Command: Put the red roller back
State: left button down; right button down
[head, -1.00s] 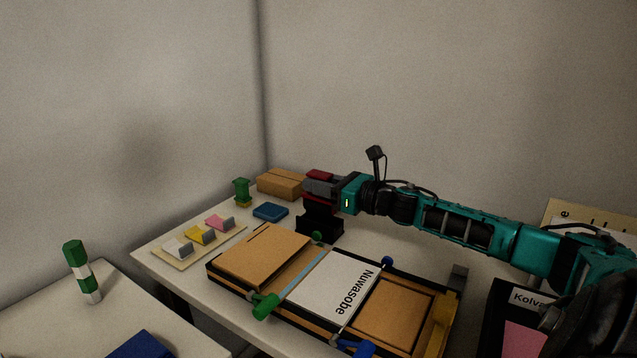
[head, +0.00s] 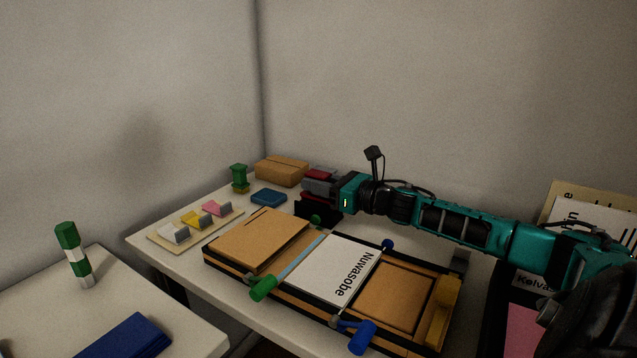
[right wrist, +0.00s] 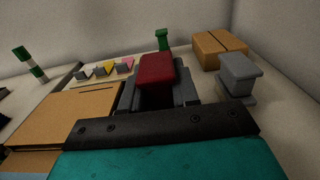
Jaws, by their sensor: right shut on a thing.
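My right gripper (head: 318,186) is shut on a red block-like piece, which I take for the red roller (right wrist: 157,70). The red shows above and below the grey fingers in the head view (head: 319,173), and stands up between them in the right wrist view. A black block (head: 318,212) is directly under the gripper, at the back of the table. I cannot tell whether it is part of the held thing or a separate stand, or whether they touch. The held thing's lower part is hidden by the fingers. My left gripper is not in view.
A wooden board (head: 213,258) with a white "Nuwasobe" sheet (head: 333,268) and green (head: 263,287) and blue (head: 362,337) knobs lies in front. A brown box (head: 281,171), green piece (head: 239,177), blue pad (head: 269,198) and grey block (right wrist: 238,75) stand near the gripper.

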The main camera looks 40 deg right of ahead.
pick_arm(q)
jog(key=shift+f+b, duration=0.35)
pick_arm(e)
jog(key=shift+f, duration=0.45)
jog(key=c, duration=0.8)
grip_release()
jog(key=shift+s+d+f, duration=0.1)
jog(key=shift+s, duration=0.3)
jog(key=shift+s+d, duration=0.2)
jog(key=shift+s, duration=0.5)
pick_arm(q)
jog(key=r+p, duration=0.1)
jog(key=p, duration=0.1)
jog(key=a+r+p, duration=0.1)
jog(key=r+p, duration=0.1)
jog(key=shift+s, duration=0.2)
pick_arm(e)
jog(key=v, duration=1)
jog(key=shift+s+d, duration=0.1)
jog(key=shift+s, duration=0.2)
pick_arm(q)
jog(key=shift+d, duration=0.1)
